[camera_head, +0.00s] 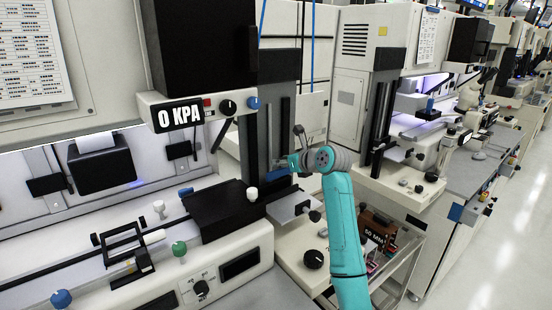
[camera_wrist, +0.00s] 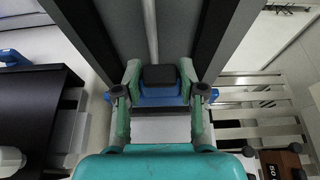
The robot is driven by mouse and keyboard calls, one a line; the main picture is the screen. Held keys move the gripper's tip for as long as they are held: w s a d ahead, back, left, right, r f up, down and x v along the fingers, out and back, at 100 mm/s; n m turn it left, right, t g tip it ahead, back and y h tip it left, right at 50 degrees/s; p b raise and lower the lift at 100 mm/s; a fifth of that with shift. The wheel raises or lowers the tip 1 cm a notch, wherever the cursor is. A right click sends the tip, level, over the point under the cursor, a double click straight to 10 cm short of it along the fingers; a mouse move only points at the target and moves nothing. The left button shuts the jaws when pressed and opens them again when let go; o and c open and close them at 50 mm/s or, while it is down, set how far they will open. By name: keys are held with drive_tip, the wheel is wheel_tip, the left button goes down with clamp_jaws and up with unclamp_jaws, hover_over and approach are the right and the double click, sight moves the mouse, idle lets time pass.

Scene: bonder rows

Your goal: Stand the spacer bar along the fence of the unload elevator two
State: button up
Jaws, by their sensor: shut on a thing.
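My gripper (camera_head: 296,165) is in front of the dark upright columns (camera_head: 279,125) of the elevator in the middle of the head view. In the wrist view my gripper (camera_wrist: 159,78) has its two fingers shut on a blue bar (camera_wrist: 160,98), which I take for the spacer bar. A dark block shows just beyond it between the fingertips. Blue also shows outside both fingers. In the head view a blue piece (camera_head: 277,172) shows left of the gripper. A pale platform (camera_head: 290,207) lies below the gripper. I cannot make out the fence, or whether the bar touches anything.
A black deck (camera_head: 222,208) with a white knob stands to the left. A brown block marked 50 MM (camera_head: 378,229) sits on a rack to the right, below my arm. Another machine (camera_head: 400,165) stands further right. The aisle floor at far right is clear.

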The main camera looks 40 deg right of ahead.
sight(284, 175)
drive_tip(key=shift+s, duration=0.1)
idle(0.3)
drive_tip(key=shift+f, duration=2.4)
drive_tip(key=shift+f, duration=0.1)
drive_tip(key=shift+f, duration=1.35)
drive_tip(key=shift+f, duration=0.95)
drive_tip(key=o, duration=1.2)
drive_tip(key=shift+o, duration=0.2)
drive_tip(key=shift+f, duration=0.1)
drive_tip(key=v, duration=1.2)
drive_tip(key=shift+r, duration=0.2)
